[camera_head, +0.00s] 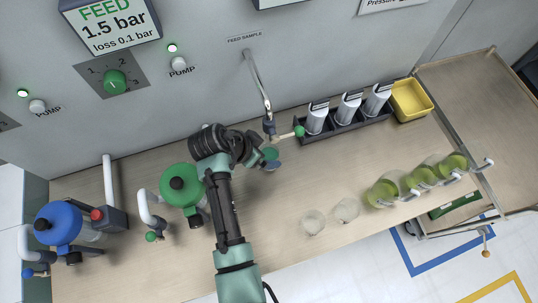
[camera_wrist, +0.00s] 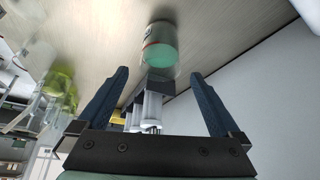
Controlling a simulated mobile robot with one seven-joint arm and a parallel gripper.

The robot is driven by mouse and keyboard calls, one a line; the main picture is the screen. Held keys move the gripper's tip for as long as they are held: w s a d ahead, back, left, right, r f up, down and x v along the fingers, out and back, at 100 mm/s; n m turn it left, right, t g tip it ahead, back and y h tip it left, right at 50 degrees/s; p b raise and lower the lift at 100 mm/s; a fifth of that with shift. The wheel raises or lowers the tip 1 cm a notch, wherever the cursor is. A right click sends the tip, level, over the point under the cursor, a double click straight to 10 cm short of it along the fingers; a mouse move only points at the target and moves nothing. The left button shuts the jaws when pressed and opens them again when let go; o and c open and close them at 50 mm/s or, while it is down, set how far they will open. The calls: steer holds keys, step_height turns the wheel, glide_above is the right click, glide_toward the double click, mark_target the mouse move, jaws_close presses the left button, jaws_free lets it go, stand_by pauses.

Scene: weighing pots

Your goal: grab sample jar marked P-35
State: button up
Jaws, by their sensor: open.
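A small clear jar (camera_wrist: 160,48) with pale green contents or a green end face shows at the top middle of the wrist view. A label edge with a red mark is on its left side, too small to read. In the head view a green round top (camera_head: 271,153), which seems to be this jar, is beside my gripper (camera_head: 262,160), below the feed sample spout. My gripper (camera_wrist: 158,78) is open in the wrist view. The jar is beyond the fingertips, in line with the gap between them, and apart from them. I cannot read P-35 anywhere.
A metal spout (camera_head: 257,80) with a green-ended handle hangs close to my gripper. A black rack (camera_head: 345,127) of white bottles and a yellow bin (camera_head: 410,100) are behind right. Clear jars (camera_head: 346,210) and yellow-green beakers (camera_head: 383,193) stand at the front right. A green-topped vessel (camera_head: 180,185) is left.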

steer(key=shift+x, duration=0.95)
jaws_close()
